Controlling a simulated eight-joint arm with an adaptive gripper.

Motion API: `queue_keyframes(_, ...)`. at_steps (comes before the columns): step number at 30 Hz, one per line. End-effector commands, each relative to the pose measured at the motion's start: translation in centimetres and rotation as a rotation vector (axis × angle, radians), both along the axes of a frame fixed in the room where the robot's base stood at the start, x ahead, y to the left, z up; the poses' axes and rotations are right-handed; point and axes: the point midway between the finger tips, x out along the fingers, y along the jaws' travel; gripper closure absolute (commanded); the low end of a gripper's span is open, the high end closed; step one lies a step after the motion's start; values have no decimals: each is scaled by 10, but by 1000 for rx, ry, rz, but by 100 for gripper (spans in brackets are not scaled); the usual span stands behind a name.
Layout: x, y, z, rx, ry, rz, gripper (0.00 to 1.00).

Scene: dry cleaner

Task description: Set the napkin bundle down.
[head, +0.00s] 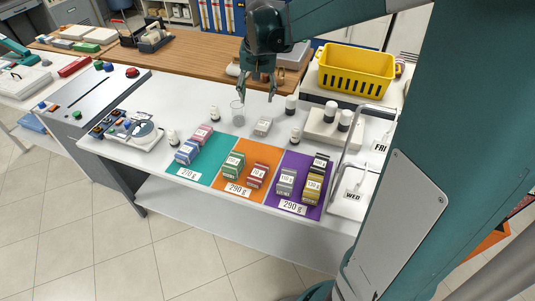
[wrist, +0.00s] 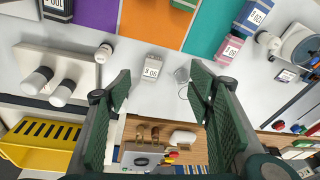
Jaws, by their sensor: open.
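A pale grey bundle (head: 263,126) with a white weight label lies on the bare white counter, just behind the orange mat; it also shows in the wrist view (wrist: 153,67). My gripper (head: 257,98) is open and empty above the counter, behind and above this bundle. In the wrist view the open fingers (wrist: 160,80) point toward it, with clear space between them and it. Other labelled bundles stand on the mats: blue (head: 187,152) and pink on teal, green (head: 233,165) and red (head: 257,176) on orange, grey (head: 286,182), yellow and black on purple.
A clear glass (head: 237,113) stands close to the gripper, left of the grey bundle. Small dark-capped bottles (head: 215,114) stand around. The teal mat (head: 205,174) reads 270 g; the orange and purple mats read 290 g. A yellow basket (head: 356,73) is at the back right.

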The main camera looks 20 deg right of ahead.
Motion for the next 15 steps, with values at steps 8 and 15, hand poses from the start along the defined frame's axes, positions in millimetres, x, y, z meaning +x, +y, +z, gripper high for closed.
queue_keyframes(8,-47,21,27,-20,-56,71,48)
queue_keyframes(15,-86,36,44,-40,-105,134,48)
